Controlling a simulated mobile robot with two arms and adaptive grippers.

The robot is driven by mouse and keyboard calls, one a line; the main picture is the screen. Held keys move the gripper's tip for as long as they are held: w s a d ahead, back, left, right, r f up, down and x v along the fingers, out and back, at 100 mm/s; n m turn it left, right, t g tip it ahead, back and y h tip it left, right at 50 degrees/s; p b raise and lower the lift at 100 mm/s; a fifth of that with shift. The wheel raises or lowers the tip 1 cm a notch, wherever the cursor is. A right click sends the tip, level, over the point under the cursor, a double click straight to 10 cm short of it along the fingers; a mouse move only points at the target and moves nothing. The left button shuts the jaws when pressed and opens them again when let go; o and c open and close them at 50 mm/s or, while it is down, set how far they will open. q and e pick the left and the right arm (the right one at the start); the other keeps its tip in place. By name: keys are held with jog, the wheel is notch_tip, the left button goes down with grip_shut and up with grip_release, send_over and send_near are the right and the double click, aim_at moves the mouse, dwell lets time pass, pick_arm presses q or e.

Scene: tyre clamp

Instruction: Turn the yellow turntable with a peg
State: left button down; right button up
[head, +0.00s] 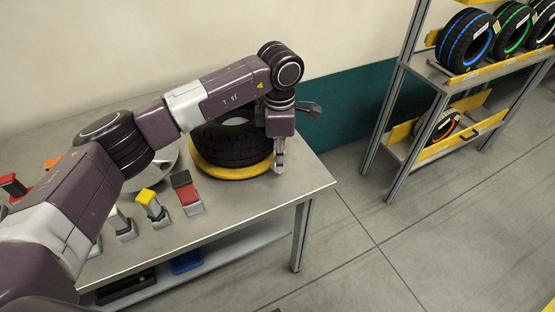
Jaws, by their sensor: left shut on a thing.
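The yellow turntable (228,172) lies on the grey metal table, with a black tyre (234,144) flat on top of it. My left gripper (279,160) points down at the right edge of the turntable, beside the tyre. It is shut on the peg at the turntable's rim; the peg itself is mostly hidden by the fingers. My left arm crosses above the table and hides part of the tyre's far side. My right gripper is out of view.
Several clamps with yellow (146,196), red and black handles stand at the table's front left. The table's right corner (318,180) is clear. A rack (425,68) with several tyres stands to the right, beyond open floor.

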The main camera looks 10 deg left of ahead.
pick_arm(q)
jog(key=shift+w+d, duration=0.1)
jog(key=shift+w, duration=0.05)
dwell(0.3)
jog(key=c, duration=1.8)
grip_release()
jog(key=shift+o, duration=0.2)
notch_tip(320, 180, up, 12)
